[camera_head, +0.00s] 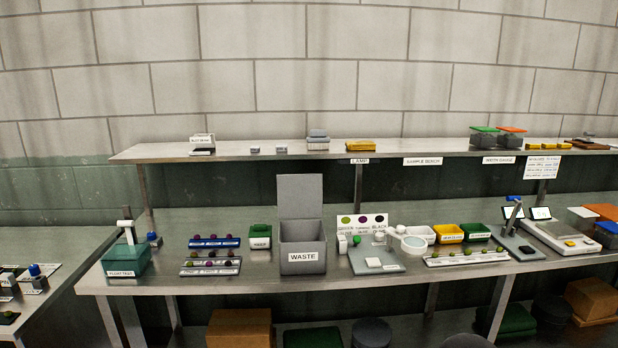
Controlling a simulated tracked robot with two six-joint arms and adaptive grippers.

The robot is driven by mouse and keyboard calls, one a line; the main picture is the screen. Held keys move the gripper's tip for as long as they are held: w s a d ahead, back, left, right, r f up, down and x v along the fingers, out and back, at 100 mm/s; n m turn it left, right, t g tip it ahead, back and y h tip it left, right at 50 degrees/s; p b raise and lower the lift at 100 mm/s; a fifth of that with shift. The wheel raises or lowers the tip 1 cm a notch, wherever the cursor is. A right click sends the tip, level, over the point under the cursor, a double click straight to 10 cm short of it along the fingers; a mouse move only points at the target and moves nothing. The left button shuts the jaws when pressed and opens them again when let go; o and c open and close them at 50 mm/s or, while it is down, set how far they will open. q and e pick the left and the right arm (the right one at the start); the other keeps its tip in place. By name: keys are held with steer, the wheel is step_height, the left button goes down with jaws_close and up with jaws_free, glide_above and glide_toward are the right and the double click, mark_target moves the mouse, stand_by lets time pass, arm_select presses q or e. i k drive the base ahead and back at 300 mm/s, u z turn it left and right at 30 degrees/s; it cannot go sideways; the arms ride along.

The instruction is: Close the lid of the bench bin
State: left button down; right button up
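The bench bin is a grey box labelled WASTE (302,243) on the steel workbench, left of the picture's middle. Its flat grey lid (300,196) stands upright at the back edge, so the bin is open. The inside of the bin looks empty from here, though its bottom is hidden by the front wall. Neither of my grippers shows in the head view.
A small green box (261,237) and racks with round fruits (211,266) stand left of the bin. A grey board (376,258) with a colour card (361,224) behind it is close on the right. A shelf (380,150) runs above the bench's back. The bench front before the bin is clear.

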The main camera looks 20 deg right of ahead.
mark_target(299, 196)
steer(key=z, duration=0.85)
steer(key=i, duration=1)
steer(key=z, duration=0.05)
